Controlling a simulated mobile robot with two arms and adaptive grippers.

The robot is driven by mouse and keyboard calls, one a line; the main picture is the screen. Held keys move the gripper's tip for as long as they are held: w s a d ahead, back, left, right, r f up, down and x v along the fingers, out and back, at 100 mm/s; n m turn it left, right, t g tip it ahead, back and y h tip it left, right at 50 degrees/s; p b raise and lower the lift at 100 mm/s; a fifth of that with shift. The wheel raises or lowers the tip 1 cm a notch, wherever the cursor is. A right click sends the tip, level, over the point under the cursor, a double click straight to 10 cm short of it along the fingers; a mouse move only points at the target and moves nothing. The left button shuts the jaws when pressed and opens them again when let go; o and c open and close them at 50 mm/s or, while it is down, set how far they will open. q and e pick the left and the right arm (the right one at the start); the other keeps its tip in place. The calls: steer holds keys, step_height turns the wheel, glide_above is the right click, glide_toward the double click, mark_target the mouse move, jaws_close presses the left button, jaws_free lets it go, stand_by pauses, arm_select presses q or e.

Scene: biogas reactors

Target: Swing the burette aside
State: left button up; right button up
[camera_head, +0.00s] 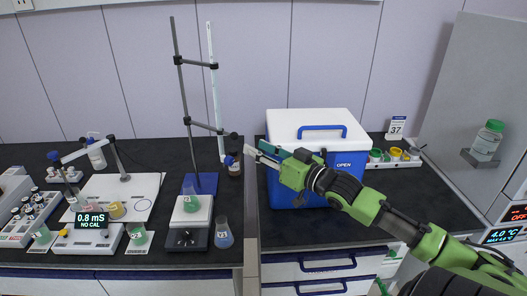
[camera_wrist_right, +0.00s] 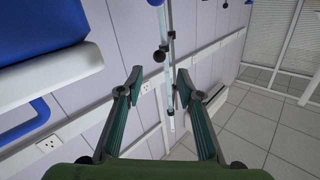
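The burette (camera_head: 214,95) is a tall pale tube standing upright at the right of a dark stand rod (camera_head: 181,90). Two horizontal clamps (camera_head: 200,64) join it to the rod. My right gripper (camera_head: 256,151) is to the right of the burette's lower part, pointing left toward it. In the right wrist view the gripper (camera_wrist_right: 159,76) is open and empty, its two fingers well apart. The burette (camera_wrist_right: 168,90) appears beyond and between the fingertips, with no visible contact. My left gripper is not in view.
A blue and white cooler (camera_head: 325,130) stands just behind my right gripper.

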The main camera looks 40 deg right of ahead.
steer(key=shift+s+d, duration=0.1)
steer(key=shift+s, duration=0.6)
